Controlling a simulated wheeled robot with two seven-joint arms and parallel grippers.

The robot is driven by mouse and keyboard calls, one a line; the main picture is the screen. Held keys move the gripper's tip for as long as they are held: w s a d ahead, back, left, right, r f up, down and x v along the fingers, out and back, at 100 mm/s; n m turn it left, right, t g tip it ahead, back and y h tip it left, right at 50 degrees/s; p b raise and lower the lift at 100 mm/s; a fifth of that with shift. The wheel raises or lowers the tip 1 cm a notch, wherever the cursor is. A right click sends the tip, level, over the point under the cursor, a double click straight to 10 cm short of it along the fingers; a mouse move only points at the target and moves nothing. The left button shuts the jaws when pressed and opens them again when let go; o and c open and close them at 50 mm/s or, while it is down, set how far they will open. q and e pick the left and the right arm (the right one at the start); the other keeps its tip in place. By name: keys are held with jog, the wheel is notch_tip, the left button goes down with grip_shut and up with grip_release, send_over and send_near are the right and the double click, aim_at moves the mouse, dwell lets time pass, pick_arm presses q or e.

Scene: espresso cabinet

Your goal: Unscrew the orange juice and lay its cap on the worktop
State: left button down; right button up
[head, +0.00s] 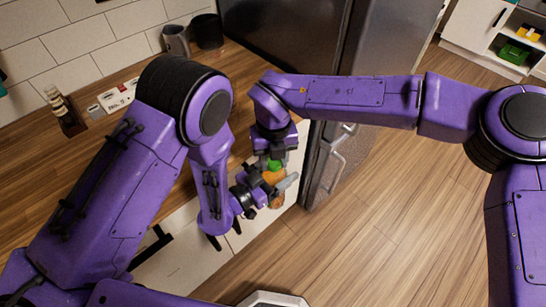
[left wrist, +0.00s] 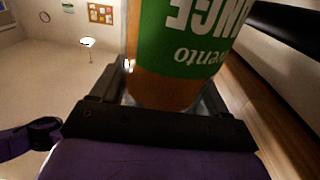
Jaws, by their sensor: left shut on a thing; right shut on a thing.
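The orange juice bottle (head: 273,177) is upright in the head view, in front of the worktop (head: 86,186). My left gripper (head: 266,186) is shut around the bottle's body. In the left wrist view the bottle (left wrist: 162,92) with its green label fills the space between the fingers, its lettering upside down. My right gripper (head: 276,155) comes down from above and is shut at the bottle's green top, the cap (head: 276,164). The fingers partly hide the cap, and I cannot tell whether it is loose from the bottle.
A tall dark fridge (head: 285,35) stands behind the arms, with a door handle (head: 338,150) close to the right of the grippers. A grey pitcher (head: 176,41), a dark container (head: 208,31) and a wooden mill (head: 63,110) stand along the wall. Open floor (head: 400,230) lies at right.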

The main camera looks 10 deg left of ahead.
jog(key=shift+a+r, duration=0.1)
jog(key=shift+r, duration=0.05)
dwell(0.8)
jog(key=o, duration=1.2)
jog(key=shift+c, duration=0.2)
